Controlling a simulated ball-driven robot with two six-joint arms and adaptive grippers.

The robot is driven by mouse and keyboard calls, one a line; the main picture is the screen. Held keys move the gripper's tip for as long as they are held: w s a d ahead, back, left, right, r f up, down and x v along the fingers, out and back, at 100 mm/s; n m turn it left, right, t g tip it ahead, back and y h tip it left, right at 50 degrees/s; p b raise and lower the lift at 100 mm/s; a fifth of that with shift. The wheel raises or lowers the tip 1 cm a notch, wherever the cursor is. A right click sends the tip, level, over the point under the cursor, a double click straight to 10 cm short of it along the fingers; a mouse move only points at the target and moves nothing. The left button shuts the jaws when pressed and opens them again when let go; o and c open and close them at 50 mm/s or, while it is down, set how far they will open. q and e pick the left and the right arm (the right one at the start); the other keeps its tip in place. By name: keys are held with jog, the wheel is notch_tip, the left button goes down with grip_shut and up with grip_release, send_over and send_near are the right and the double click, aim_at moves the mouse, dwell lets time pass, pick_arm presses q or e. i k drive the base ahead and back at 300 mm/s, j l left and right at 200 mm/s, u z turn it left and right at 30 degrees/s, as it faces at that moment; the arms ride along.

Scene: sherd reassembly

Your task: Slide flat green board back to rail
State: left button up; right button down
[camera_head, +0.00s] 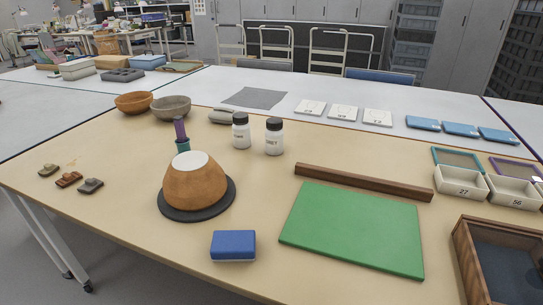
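The flat green board (354,229) lies on the tan table at the right of the middle, turned slightly. A brown wooden rail (364,182) lies just behind it along its back edge. A narrow strip of table seems to show between board and rail, wider at the right end. Nothing lies on the board. Neither of my grippers shows in the head view.
A blue block (233,245) sits left of the board's front. An upturned bowl (194,181) stands on a dark disc (232,191). Two white bottles (274,137) stand behind. A wooden tray (465,262) and labelled boxes (461,182) are at the right.

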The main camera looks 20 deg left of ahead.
aim_at(364, 230)
jog(key=k+j+u, duration=0.1)
jog(key=k+u, duration=0.35)
jog(key=k+j+u, duration=0.2)
jog(key=u, duration=0.25)
